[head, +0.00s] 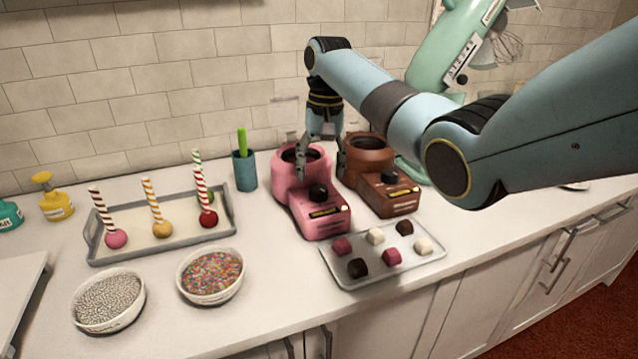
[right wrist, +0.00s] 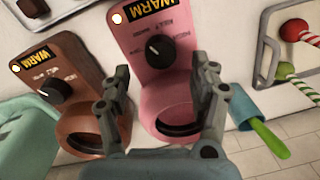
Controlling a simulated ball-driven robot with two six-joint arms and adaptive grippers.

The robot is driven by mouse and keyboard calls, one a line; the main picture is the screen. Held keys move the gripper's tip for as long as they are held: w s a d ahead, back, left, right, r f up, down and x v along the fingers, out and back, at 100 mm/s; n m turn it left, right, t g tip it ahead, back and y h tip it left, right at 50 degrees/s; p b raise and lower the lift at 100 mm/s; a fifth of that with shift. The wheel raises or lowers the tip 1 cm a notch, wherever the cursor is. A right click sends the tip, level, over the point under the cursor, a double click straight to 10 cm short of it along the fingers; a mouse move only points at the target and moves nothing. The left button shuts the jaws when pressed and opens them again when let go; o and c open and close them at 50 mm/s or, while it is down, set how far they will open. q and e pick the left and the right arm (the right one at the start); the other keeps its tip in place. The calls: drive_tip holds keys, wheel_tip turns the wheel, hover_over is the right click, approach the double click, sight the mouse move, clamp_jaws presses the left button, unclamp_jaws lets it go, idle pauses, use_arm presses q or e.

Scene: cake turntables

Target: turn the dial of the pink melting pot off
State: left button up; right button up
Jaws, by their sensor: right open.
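The pink melting pot (head: 284,182) stands on the counter, with a black dial (head: 318,192) on its sloped front panel. In the right wrist view the pink pot (right wrist: 150,85) shows a WARM label, a lit pale lamp and its dial (right wrist: 160,47) with a white pointer mark aimed obliquely. My right gripper (head: 322,150) is open and empty, above and behind the dial near the pot's round bowl. In the right wrist view its fingers (right wrist: 160,78) spread either side of the pink pot, with the dial beyond the tips. I see no contact with the dial. My left gripper is not in view.
A brown melting pot (head: 383,193) with its own dial stands close on the right. A tray of chocolates (head: 340,278) lies in front. A blue cup (head: 244,172), a cake-pop tray (head: 100,258) and sprinkle bowls (head: 211,292) are left. A green mixer (head: 440,55) stands behind.

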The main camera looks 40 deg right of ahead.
sight(319, 188)
drive_tip(key=shift+a+f, duration=0.15)
drive_tip(key=shift+f, duration=2.05)
drive_tip(key=c, duration=1.2)
drive_tip(key=shift+o, duration=0.2)
